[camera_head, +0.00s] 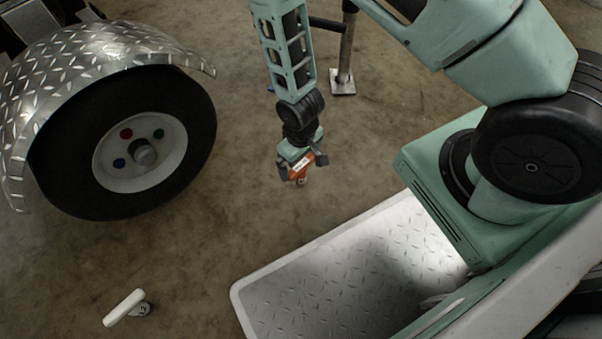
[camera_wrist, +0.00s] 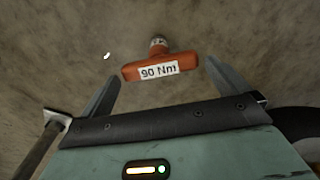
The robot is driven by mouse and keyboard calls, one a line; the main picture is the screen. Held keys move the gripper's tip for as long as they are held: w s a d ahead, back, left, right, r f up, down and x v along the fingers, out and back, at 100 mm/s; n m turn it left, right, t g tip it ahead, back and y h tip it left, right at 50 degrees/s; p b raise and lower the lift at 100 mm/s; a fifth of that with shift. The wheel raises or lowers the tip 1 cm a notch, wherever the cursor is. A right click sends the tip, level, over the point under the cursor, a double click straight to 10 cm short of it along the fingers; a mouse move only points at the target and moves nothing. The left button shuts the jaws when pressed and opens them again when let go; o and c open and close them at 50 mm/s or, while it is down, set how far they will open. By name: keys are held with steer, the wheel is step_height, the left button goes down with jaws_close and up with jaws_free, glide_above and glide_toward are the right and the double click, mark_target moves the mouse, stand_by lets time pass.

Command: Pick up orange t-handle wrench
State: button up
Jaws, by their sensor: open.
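The orange t-handle wrench (camera_wrist: 161,67) shows in the wrist view just past my fingertips, its crossbar roughly level and a "90 Nm" label on it. In the head view the orange wrench (camera_head: 300,167) is at the end of my arm. My gripper (camera_wrist: 158,88) is open, with one dark finger on each side of the crossbar. In the head view my gripper (camera_head: 301,166) partly covers the wrench. I cannot tell whether the fingers touch it. The wrench's metal socket end points away from my gripper.
A wheel (camera_head: 130,140) under a diamond-plate fender (camera_head: 95,50) stands at left. A white t-handle tool (camera_head: 125,307) is on the floor at lower left. A metal post (camera_head: 345,50) with a foot plate stands behind my arm. Bare concrete floor (camera_head: 215,235) lies between.

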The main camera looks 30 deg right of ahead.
mark_target(301, 164)
steer(key=shift+d+f+b, duration=0.1)
steer(key=shift+f+b, duration=2.25)
steer(key=shift+f, duration=0.3)
steer(key=shift+r, duration=0.1)
steer(key=c, duration=1)
steer(key=shift+c, duration=0.2)
